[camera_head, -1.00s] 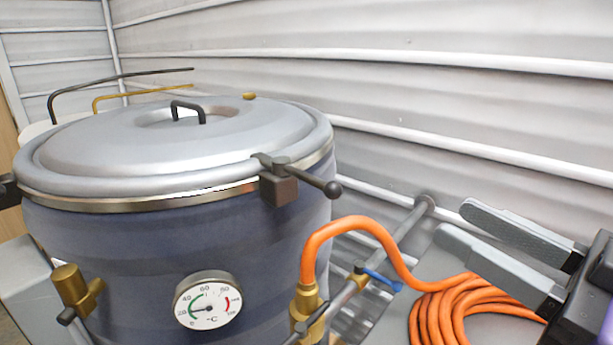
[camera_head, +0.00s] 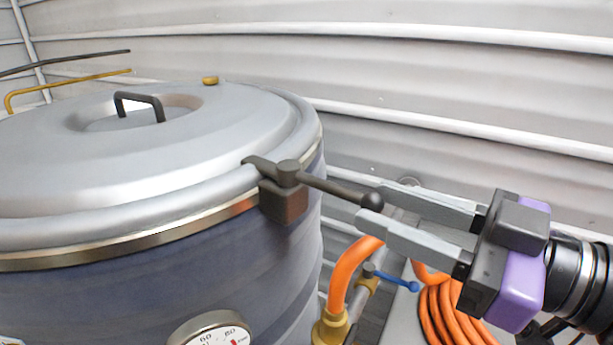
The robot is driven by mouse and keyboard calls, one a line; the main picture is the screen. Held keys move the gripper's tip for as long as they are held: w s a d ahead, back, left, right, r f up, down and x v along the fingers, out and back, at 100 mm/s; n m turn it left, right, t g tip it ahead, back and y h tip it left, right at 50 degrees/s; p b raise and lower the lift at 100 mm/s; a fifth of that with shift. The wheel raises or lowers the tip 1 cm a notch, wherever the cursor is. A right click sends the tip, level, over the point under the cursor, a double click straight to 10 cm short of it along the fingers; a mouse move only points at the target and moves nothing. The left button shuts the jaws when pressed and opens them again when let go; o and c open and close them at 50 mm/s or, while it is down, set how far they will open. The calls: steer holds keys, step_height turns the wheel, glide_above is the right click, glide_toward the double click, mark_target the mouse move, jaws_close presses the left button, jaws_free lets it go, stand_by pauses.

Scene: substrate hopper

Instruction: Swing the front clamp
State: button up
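The front clamp (camera_head: 287,176) is a dark bracket on the rim of the hopper. Its hook reaches onto the edge of the grey lid (camera_head: 170,165), and its lever points right, ending in a round knob (camera_head: 372,201). My gripper (camera_head: 370,204) comes in from the right with its two grey fingers apart. The fingertips are at the knob, one on the far side and one on the near side. I cannot tell whether either finger touches it. The blue hopper body (camera_head: 150,295) stands below the lid.
A dial gauge (camera_head: 212,330) is on the hopper's front. An orange hose (camera_head: 352,275), a blue-handled valve (camera_head: 395,280) and a hose coil (camera_head: 440,310) lie below my gripper. The corrugated wall (camera_head: 450,80) is behind. The lid has a black handle (camera_head: 140,104).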

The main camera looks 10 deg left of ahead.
mark_target(299, 176)
steer(key=p+x, duration=0.2)
steer(key=x, duration=0.4)
steer(key=shift+w+a+r, duration=0.1)
steer(key=shift+a+r, duration=0.05)
steer(key=shift+a, duration=0.1)
steer(key=shift+w+a+p, duration=0.3)
steer(key=shift+w+a, duration=0.05)
steer(key=shift+a, duration=0.25)
jaws_close()
stand_by(0.7)
